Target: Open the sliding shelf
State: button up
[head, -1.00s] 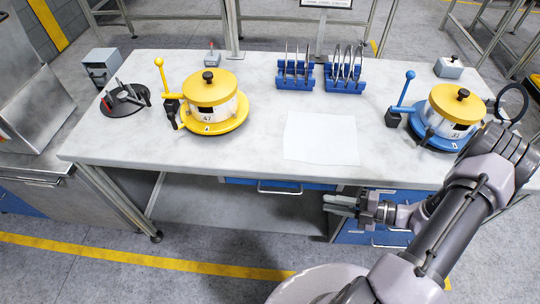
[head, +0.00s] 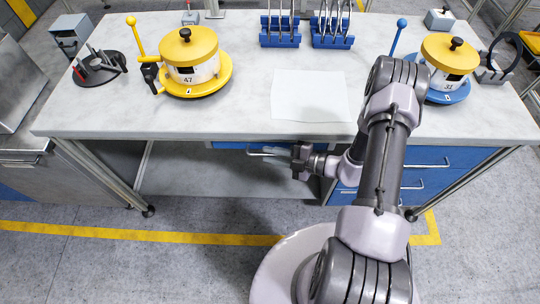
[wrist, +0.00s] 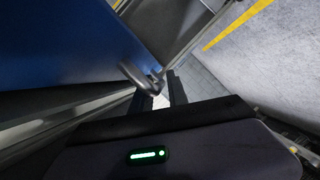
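The sliding shelf is a blue drawer front (head: 226,145) under the workbench's front edge, with a light bar handle (head: 258,152). In the head view it looks closed, partly hidden behind my gripper. My gripper (head: 275,151) is level with the handle, its fingers pointing left along the drawer front. In the wrist view the blue front (wrist: 55,45) fills the upper left, and the handle (wrist: 138,76) lies close to the tips of my gripper (wrist: 160,90). The two fingers stand apart with a gap between them. I cannot tell whether they touch the handle.
The workbench (head: 110,115) carries a yellow pot (head: 190,62), a blue-based pot (head: 447,60), blue racks (head: 280,38) and a white sheet (head: 308,95). Blue drawers (head: 425,165) sit at right under the bench. The floor in front is clear.

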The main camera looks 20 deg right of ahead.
jog(key=shift+w+a, duration=0.15)
jog(key=shift+a, duration=0.05)
grip_shut()
dwell(1.4)
